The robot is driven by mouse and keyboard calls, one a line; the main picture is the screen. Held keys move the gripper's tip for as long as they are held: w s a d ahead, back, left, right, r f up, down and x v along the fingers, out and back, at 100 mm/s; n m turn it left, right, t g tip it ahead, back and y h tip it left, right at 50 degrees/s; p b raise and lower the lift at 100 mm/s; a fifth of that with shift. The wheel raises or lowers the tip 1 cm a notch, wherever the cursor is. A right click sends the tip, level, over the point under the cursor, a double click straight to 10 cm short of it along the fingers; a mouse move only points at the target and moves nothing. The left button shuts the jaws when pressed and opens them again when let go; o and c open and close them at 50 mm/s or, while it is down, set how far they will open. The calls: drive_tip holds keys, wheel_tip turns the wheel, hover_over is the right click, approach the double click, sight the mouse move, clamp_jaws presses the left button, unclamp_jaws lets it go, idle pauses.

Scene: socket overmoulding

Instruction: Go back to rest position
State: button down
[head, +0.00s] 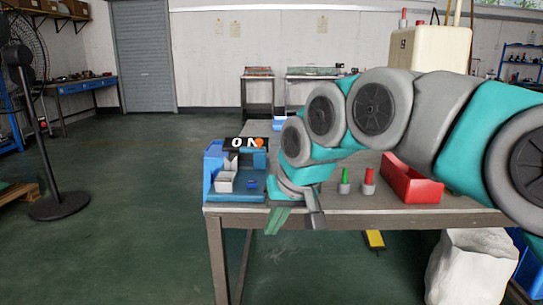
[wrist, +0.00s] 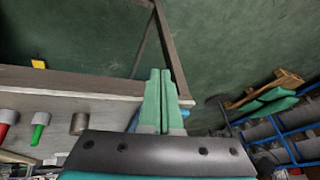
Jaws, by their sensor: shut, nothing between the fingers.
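My gripper (head: 278,218) hangs at the front edge of the worktable (head: 350,219), low in front of the blue machine. In the wrist view its two green fingers (wrist: 160,75) lie side by side, closed and with nothing held. Their tips reach past the table edge (wrist: 70,84) over the green floor. My arm comes in from the right above the table and hides part of the tabletop.
The blue machine (head: 214,172) with a small display stands at the table's left end. A green-topped piece (head: 345,182), a red-topped piece (head: 368,180) and a red bin (head: 411,181) stand to the right. A fan (head: 58,203) stands on the left. Open floor lies between.

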drive_tip(key=s+d+f+m+g+h, duration=0.1)
drive_tip(key=s+d+f+g, duration=0.1)
drive_tip(key=s+d+f, duration=0.3)
drive_tip(key=s+d+f+m+g+h, duration=0.1)
drive_tip(key=s+d+f, duration=0.3)
drive_tip(key=s, duration=1)
drive_tip(key=s+d+f+g+h, duration=0.1)
drive_tip(key=s+d+f+g, duration=0.1)
drive_tip(key=s+d+f, duration=0.3)
drive_tip(key=s+f, duration=0.4)
drive_tip(key=f, duration=0.1)
drive_tip(key=shift+s+d+m+g, duration=0.2)
drive_tip(key=shift+d+m+g, duration=0.1)
drive_tip(key=shift+m+g, duration=0.1)
